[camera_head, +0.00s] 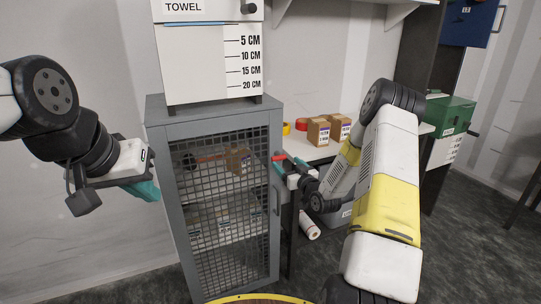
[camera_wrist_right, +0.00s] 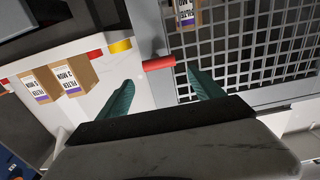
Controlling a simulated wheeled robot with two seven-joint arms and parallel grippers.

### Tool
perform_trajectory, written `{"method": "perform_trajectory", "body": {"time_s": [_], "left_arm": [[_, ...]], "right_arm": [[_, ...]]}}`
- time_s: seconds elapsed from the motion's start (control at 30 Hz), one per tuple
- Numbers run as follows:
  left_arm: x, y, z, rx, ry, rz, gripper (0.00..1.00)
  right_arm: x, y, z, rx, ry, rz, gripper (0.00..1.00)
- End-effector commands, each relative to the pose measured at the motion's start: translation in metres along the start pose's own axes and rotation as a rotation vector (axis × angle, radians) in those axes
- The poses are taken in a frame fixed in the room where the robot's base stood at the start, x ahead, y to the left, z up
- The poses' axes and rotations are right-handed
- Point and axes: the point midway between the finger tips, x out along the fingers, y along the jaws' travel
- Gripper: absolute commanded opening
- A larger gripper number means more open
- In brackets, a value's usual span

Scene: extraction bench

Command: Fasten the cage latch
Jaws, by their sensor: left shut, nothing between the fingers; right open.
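The grey cage (camera_head: 225,111) stands in the middle of the head view with its mesh door (camera_head: 222,220) facing me. The door looks closed against the frame. A red latch handle (camera_head: 279,156) sticks out at the cage's upper right edge; in the right wrist view the red handle (camera_wrist_right: 158,63) lies crosswise just beyond the gap between my fingertips. My right gripper (camera_wrist_right: 160,78) is open, its teal fingers on either side of that gap; I cannot tell whether they touch the handle. My left gripper (camera_head: 148,191) is shut and empty, left of the cage.
A towel dispenser (camera_head: 183,62) stands on the cage. A white bench (camera_head: 312,152) at the right holds two cardboard boxes (camera_head: 318,132), a red roll (camera_head: 301,124) and a yellow roll (camera_head: 286,129). A vertical door handle (camera_head: 277,197) sits below the latch.

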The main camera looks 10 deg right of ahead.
Motion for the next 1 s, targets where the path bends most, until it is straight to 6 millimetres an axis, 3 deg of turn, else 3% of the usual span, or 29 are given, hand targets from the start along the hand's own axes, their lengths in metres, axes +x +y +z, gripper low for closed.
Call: {"method": "perform_trajectory", "body": {"time_s": [0.5, 0.87, 1.0], "left_arm": [[0.000, 0.000, 0.000, 0.000, 0.000, 0.000, 0.00], [0.000, 0.000, 0.000, 0.000, 0.000, 0.000, 0.00], [0.000, 0.000, 0.000, 0.000, 0.000, 0.000, 0.00]], "right_arm": [[0.069, 0.000, 0.000, 0.002, 0.004, 0.000, 0.76], [0.077, 0.000, 0.000, 0.002, 0.002, 0.000, 0.76], [0.076, 0.000, 0.000, 0.002, 0.002, 0.000, 0.53]]}}
